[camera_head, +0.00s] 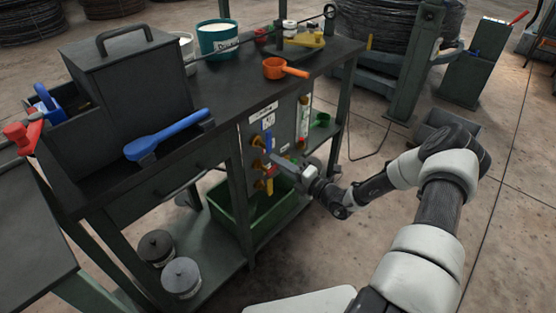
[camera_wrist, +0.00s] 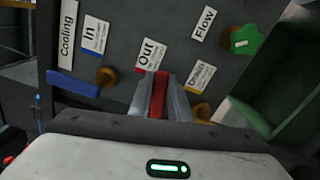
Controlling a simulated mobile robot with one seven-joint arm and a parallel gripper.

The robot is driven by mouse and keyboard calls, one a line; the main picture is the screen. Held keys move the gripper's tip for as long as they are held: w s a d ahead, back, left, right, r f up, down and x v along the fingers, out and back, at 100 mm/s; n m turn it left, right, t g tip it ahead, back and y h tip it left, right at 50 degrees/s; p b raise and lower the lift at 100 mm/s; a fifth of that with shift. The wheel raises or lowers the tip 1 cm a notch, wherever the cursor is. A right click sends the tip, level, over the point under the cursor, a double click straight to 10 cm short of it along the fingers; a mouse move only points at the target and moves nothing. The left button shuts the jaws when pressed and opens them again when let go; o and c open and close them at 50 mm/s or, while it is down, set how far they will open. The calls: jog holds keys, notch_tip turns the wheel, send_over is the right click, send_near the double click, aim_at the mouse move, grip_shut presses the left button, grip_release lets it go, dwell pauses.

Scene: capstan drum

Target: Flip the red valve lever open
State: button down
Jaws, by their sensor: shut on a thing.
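The red valve lever (camera_wrist: 159,96) is between the two fingers of my gripper (camera_wrist: 160,82) in the wrist view, just below the "Out" label (camera_wrist: 150,55). The fingers lie along both sides of it and are shut on it. Its far part and its valve body are largely hidden by the fingers. In the head view, my gripper (camera_head: 281,160) reaches in from the right to the valve panel (camera_head: 292,112) under the bench, at the middle of the valve column. The red lever is too small and covered there to read its angle.
A blue lever (camera_wrist: 73,84) sits by the "In" label, and a green knob (camera_wrist: 246,40) near "Flow". A yellow lever (camera_head: 269,186) is below my gripper in the head view. A green bin (camera_head: 224,207) stands under the panel. Open floor lies right of the bench.

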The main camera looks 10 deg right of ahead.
jog(key=shift+f+m, duration=0.55)
jog(key=shift+m, duration=0.75)
jog(key=c, duration=1.6)
grip_release()
jog(key=shift+c, duration=0.2)
jog(key=shift+d, duration=0.1)
jog(key=p+v, duration=0.2)
jog(key=v, duration=1.5)
jog(key=shift+s+p, duration=0.2)
jog(key=shift+p, duration=0.2)
